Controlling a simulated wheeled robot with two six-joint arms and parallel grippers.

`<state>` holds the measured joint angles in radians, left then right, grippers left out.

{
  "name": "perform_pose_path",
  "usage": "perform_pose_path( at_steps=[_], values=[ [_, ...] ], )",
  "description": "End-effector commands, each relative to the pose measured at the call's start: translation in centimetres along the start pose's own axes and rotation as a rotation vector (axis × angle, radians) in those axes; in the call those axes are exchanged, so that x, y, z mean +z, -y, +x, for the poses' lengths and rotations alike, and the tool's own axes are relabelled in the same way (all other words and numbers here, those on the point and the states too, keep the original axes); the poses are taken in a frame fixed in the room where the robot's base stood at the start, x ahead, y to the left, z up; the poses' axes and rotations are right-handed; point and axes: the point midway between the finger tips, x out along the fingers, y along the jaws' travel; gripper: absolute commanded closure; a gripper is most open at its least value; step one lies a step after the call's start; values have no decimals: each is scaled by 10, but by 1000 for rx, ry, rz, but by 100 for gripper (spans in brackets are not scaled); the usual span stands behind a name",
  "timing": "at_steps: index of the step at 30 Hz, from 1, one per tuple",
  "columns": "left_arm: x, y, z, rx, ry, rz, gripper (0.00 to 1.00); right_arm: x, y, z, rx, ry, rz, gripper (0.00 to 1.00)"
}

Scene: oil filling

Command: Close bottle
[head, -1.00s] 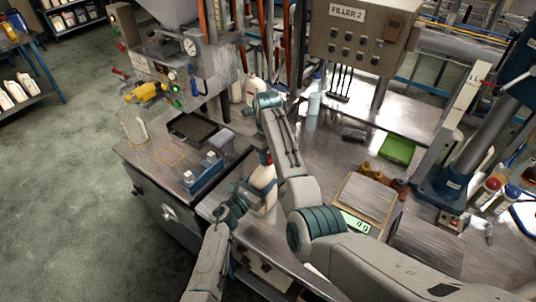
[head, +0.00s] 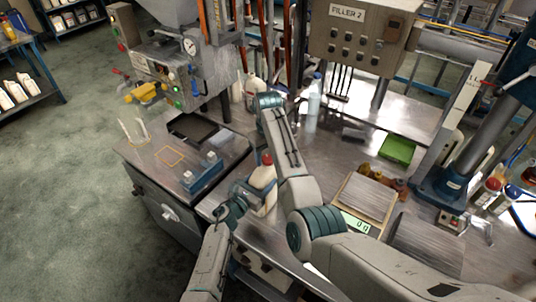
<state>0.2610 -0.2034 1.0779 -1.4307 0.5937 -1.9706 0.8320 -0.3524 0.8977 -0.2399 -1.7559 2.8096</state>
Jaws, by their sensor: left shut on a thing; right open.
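A cream-white bottle (head: 263,178) with a red cap (head: 267,159) stands upright near the front edge of the steel bench. My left gripper (head: 249,191) comes from the front left and is shut on the bottle's lower side. My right arm's forearm passes just right of the bottle and hides part of that side. The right arm's teal wrist is behind the bottle, higher in the picture. The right gripper's fingers are hidden, so I cannot see them at the cap. I cannot tell how firmly the cap sits.
A scale (head: 367,197) with a lit display stands right of my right arm. A blue tray (head: 207,180) with small items lies left of the bottle. A green box (head: 397,150) and small brown bottles (head: 376,176) lie behind the scale. The filler machine (head: 180,60) stands at back left.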

Motion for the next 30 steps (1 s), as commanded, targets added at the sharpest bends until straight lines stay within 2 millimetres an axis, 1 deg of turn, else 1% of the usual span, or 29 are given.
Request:
perform_pose_path(
  at_steps=[2,5,10,13,20,21,24,26,29,30],
  values=[
    [-1,0,0,0,-2,-2,100,0,0,-2,0,0,0,46],
    [-1,0,0,0,-2,-2,100,0,0,-10,0,1,0,46],
    [-1,0,0,0,-2,-2,100,1,0,-33,-1,2,0,46],
    [-1,0,0,0,-2,-2,100,0,0,-43,-1,2,0,46],
    [-1,0,0,0,-2,-2,100,0,0,-45,0,-1,-1,46],
    [-1,0,0,0,-2,-2,100,0,0,-45,0,-1,-1,48],
    [-1,0,0,0,-2,-2,100,0,0,-45,0,-1,-15,48],
    [-1,0,0,0,-2,-2,100,0,0,-45,0,-1,-43,48],
    [-1,0,0,0,-2,-2,100,0,0,-46,0,-1,-140,48],
    [-1,0,0,0,-2,-2,100,0,0,-46,0,-1,-196,48]
  ],
)
